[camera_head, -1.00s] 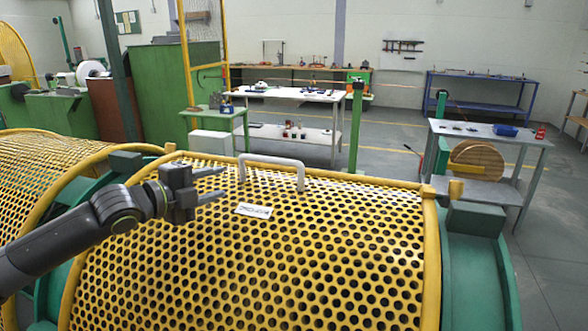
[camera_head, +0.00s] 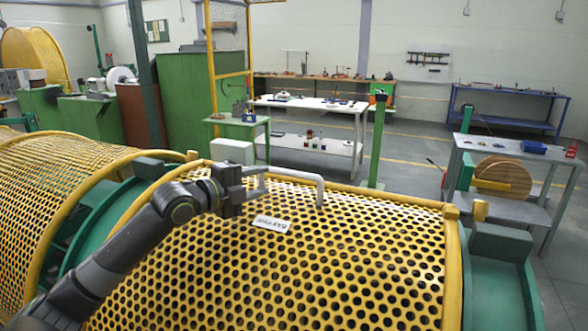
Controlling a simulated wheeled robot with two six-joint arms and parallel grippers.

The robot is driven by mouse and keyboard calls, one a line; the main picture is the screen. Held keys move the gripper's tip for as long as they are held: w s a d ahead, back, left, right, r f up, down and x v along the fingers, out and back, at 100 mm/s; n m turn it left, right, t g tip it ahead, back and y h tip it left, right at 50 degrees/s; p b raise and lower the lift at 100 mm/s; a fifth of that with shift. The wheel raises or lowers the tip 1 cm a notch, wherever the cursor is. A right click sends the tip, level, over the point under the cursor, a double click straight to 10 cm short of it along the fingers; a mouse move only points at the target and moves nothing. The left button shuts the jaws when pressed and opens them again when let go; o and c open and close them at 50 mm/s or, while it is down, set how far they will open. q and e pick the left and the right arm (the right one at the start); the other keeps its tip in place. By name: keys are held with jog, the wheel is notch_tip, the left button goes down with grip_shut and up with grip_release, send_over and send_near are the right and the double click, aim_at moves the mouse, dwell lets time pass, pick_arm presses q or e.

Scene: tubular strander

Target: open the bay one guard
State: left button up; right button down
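The bay one guard (camera_head: 330,260) is a curved yellow perforated cover, lying closed over the machine in front of me. A pale grey bar handle (camera_head: 297,175) stands on its upper far side, and a small white label (camera_head: 271,223) is below it. My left gripper (camera_head: 262,182) is at the handle's left end, with its two fingers apart, one above the other. The fingers overlap the handle's left post in the view, and I cannot tell whether they touch it. My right gripper is not in view.
Green end frames (camera_head: 500,275) flank the guard, with another yellow perforated guard (camera_head: 45,185) at left. Behind are a green post (camera_head: 377,140), a white table (camera_head: 310,104) and a grey table (camera_head: 510,148) with a wooden reel. Floor shows between them.

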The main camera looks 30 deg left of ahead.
aim_at(286, 174)
pick_arm(q)
jog(key=p+x, duration=0.3)
jog(key=x, duration=0.7)
jog(key=shift+w+d+r+p, duration=0.15)
jog(key=shift+w+p, duration=0.1)
jog(key=shift+p, duration=0.15)
jog(key=shift+w+d, duration=0.2)
jog(key=shift+w, duration=0.35)
jog(key=shift+f, duration=0.25)
grip_shut()
